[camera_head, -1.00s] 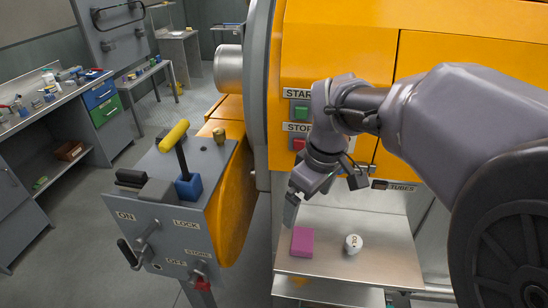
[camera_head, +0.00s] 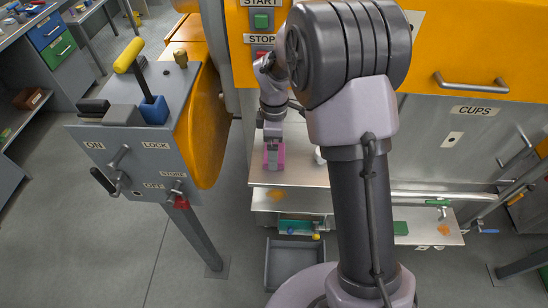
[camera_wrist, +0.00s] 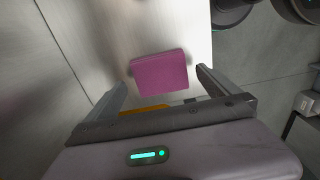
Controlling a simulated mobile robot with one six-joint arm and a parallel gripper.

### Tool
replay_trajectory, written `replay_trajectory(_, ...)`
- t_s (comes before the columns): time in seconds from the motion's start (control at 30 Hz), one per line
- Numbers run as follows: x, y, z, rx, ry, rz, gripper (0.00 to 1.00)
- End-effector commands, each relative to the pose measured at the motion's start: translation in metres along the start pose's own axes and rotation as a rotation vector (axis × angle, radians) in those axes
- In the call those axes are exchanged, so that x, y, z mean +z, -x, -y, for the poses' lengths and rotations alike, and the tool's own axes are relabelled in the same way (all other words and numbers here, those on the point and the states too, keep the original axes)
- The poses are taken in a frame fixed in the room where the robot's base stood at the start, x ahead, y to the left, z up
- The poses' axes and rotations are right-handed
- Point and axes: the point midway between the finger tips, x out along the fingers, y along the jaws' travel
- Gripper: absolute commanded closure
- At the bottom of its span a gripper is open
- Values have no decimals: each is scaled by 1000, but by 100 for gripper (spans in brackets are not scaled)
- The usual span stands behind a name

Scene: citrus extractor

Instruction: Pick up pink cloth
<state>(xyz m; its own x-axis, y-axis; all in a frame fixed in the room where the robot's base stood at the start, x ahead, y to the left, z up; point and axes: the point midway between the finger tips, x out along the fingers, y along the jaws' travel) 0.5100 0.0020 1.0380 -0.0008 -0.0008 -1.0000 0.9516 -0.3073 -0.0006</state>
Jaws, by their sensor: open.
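The pink cloth (camera_head: 280,160) is a folded, box-like block lying on the metal shelf (camera_head: 300,176) below the orange machine. In the wrist view the cloth (camera_wrist: 159,72) lies ahead of my gripper, roughly between the lines of its two fingers. My gripper (camera_head: 273,158) points down at the cloth in the head view and hides part of it. In the wrist view my gripper (camera_wrist: 161,78) is open, with nothing held. I cannot tell the exact gap between the fingertips and the cloth.
A white round object (camera_head: 319,156) stands on the shelf right of the cloth, mostly hidden by my arm. A grey control box (camera_head: 130,150) with levers and a yellow-handled tool (camera_head: 129,55) stands to the left. A grey bin (camera_head: 292,262) sits lower down.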

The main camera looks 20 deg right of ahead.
Motion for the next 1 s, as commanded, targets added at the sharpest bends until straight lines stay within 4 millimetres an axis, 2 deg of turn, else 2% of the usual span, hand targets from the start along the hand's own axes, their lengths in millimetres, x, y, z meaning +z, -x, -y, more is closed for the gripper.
replay_trajectory(0.03, 0, -12, 0, -1, 0, 0, 0)
replay_trajectory(0.1, 0, -20, 0, 0, 0, 0, 0)
replay_trajectory(0.33, 0, -21, 0, 1, 0, -1, 0)
replay_trajectory(0.37, 0, -21, 0, 1, 0, -1, 4)
replay_trajectory(0.67, 0, -21, 0, 1, 0, -1, 63)
replay_trajectory(0.87, 0, -20, 0, 1, 0, -1, 65)
replay_trajectory(1.0, 0, -11, 0, 2, -1, -1, 65)
